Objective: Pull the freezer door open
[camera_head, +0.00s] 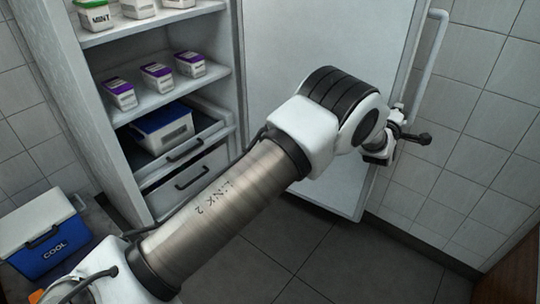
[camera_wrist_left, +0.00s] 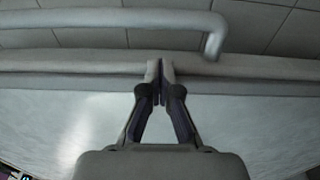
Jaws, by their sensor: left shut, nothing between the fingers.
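The freezer door (camera_head: 330,45) stands swung wide open to the right of the freezer cabinet (camera_head: 103,150), and its inner face shows. Its long pale handle (camera_head: 428,62) runs along the far edge in the head view. In the left wrist view the handle (camera_wrist_left: 110,19) crosses the top and bends down toward the door edge. My left gripper (camera_head: 378,152) is at the door's outer edge, below the handle. In the left wrist view its fingertips (camera_wrist_left: 160,70) are shut together with nothing between them, in front of the door edge and apart from the handle bar. My right gripper is not in view.
Purple-lidded tubs (camera_head: 157,77) and upper tubs sit on the shelves. A blue cooler (camera_head: 45,235) stands at lower left. A tiled wall (camera_head: 480,130) is close behind the handle. Floor (camera_head: 330,265) is clear.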

